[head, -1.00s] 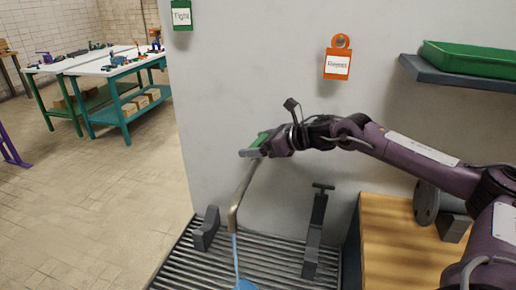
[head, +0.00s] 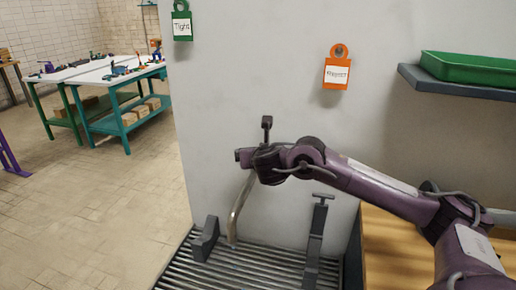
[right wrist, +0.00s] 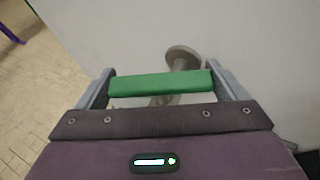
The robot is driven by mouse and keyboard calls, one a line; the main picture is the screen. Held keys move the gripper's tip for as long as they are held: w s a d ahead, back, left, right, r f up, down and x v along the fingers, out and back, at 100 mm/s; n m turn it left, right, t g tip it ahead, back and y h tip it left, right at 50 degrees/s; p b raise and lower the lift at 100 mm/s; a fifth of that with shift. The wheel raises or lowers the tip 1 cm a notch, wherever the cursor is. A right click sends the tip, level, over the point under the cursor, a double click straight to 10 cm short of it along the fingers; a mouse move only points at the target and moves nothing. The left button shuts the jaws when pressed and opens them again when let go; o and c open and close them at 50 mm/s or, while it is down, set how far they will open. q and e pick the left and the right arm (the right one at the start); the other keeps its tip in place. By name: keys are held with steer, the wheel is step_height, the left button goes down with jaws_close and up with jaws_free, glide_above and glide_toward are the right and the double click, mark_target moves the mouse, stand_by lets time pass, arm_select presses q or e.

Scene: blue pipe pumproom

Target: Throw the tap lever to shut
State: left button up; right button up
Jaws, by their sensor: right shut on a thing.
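The tap's curved metal spout (head: 241,208) hangs down in front of the grey wall, above a slatted drain grate. My right gripper (head: 243,156) is at the top of the tap and hides the lever in the head view. In the right wrist view the lever's green handle (right wrist: 160,84) lies crosswise between the two grey fingers, and the gripper is shut on it. The tap's round wall flange (right wrist: 183,57) shows behind the handle. My left gripper is not in view.
A green "Tight" tag (head: 182,24) and an orange tag (head: 337,70) hang on the wall. The drain grate (head: 235,268) carries grey brackets (head: 317,240). A green tray (head: 470,68) sits on a shelf at right. Open tiled floor lies left.

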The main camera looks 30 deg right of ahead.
steer(key=m+g+h+p, duration=0.1)
steer(key=m, duration=0.1)
steer(key=m+g+h+p, duration=0.1)
steer(key=h, duration=0.1)
steer(key=shift+a+r+m+h, duration=0.1)
steer(key=shift+r+m+h, duration=0.05)
steer(key=shift+m+h, duration=0.2)
steer(key=shift+m+g+h+p, duration=0.45)
steer(key=shift+m+g+p, duration=0.05)
steer(key=shift+m+g, duration=0.1)
steer(key=shift+m, duration=0.25)
steer(key=shift+g, duration=0.3)
steer(key=o, duration=0.7)
steer(key=v, duration=0.7)
steer(key=shift+s+a+p, duration=0.2)
steer(key=shift+a+p, duration=0.1)
steer(key=shift+p, duration=0.1)
